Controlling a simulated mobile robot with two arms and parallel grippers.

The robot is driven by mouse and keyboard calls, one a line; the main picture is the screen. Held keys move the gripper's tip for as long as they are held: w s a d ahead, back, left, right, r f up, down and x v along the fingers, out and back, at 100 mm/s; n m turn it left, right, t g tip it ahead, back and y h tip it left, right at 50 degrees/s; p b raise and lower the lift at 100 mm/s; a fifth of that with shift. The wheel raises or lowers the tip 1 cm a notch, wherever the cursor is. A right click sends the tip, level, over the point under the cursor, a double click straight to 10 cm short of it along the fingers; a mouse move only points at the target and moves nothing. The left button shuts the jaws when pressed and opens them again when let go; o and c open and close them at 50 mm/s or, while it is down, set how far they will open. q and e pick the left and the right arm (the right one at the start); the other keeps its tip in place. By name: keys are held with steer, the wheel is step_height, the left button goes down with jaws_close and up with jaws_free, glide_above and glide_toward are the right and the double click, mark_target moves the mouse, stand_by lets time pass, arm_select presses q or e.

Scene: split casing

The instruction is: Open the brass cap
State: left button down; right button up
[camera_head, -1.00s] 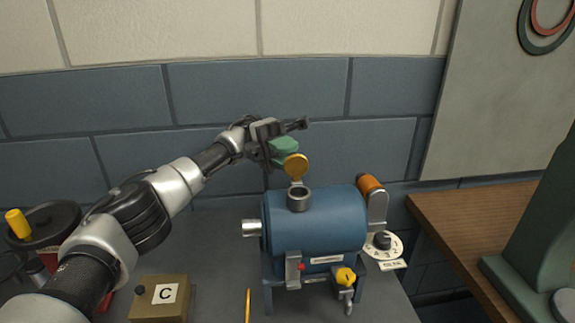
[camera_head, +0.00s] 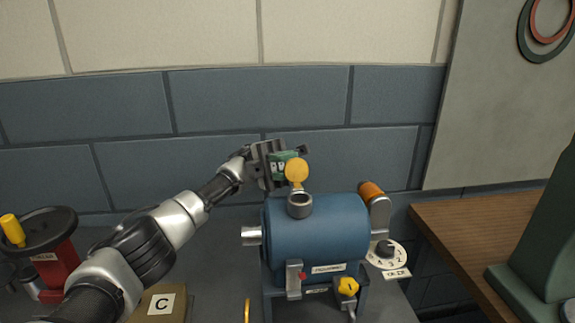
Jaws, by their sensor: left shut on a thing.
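The brass cap (camera_head: 297,173) is a yellow disc standing upright behind the grey filler neck (camera_head: 300,206). The neck is uncovered and its dark opening shows. It sits on top of the blue drum-shaped casing (camera_head: 318,238). My left gripper (camera_head: 288,160) is just behind and left of the cap, shut on a small green block (camera_head: 279,166) with pale marks. The cap partly hides the block, and I cannot tell whether they touch. My right gripper is not in view.
An orange-ended handle (camera_head: 370,190) and a numbered dial (camera_head: 385,252) are at the casing's right. A yellow knob (camera_head: 347,286) is on its front. A box marked C (camera_head: 162,303) and a red stand with a dark wheel (camera_head: 55,262) are at left.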

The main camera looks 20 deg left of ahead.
arm_select(q)
steer(key=c, duration=1)
jaws_free()
steer(key=shift+r, duration=0.1)
steer(key=s+d+r+b, duration=0.2)
steer(key=s+d+r, duration=0.1)
steer(key=d+r, duration=0.8)
steer(key=shift+s+b, duration=0.2)
steer(key=shift+b, duration=0.1)
